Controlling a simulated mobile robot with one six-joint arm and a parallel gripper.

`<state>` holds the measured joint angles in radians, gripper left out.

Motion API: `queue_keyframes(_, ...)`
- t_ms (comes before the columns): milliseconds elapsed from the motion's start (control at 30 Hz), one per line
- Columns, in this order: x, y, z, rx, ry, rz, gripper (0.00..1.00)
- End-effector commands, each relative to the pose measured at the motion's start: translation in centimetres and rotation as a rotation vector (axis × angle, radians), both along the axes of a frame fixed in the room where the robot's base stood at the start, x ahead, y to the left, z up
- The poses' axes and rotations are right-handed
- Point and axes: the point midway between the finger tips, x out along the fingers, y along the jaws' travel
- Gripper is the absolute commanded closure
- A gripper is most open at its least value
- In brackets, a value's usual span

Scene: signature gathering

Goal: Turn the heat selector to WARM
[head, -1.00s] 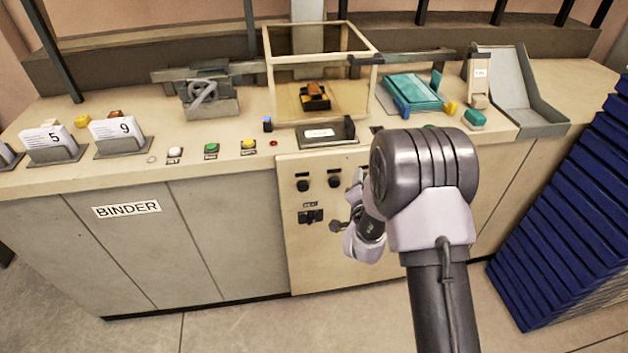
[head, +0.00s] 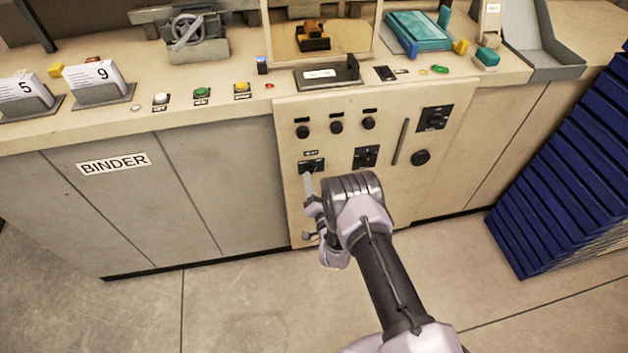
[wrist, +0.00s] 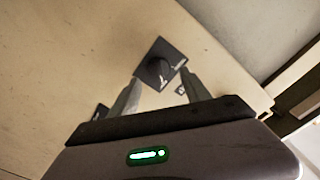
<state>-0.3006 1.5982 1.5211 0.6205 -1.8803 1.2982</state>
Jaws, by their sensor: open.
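The heat selector (head: 316,163) is a dark plate with a round black knob on the beige front panel, under a small label that looks like HEAT. In the wrist view its knob (wrist: 158,70) shows ahead of the fingertips, with faint markings on the plate too small to read. My gripper (head: 308,178) is right in front of the selector and hides its lower part in the head view. In the wrist view the open fingers (wrist: 160,88) stand either side of the plate's near part. I cannot tell whether they touch the knob.
Another dark switch plate (head: 366,157) is to the right, with a slim upright handle (head: 401,142) beyond it. Round knobs (head: 336,127) sit in a row above. Blue stacked trays (head: 560,165) stand at the right. Floor in front is clear.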

Motion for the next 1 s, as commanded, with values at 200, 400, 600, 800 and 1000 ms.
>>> queue_keyframes(200,3.1,0.9,-0.1,0.001,0.0,-0.001,0.44)
queue_keyframes(400,3.6,1.0,0.1,0.0,0.001,0.0,0.44)
queue_keyframes(600,3.5,1.0,0.1,0.0,0.001,-0.001,0.6)
queue_keyframes(800,3.5,1.0,0.1,0.0,0.001,-0.001,0.99)
queue_keyframes(1000,3.5,1.0,0.1,-0.009,-0.002,-0.001,1.0)
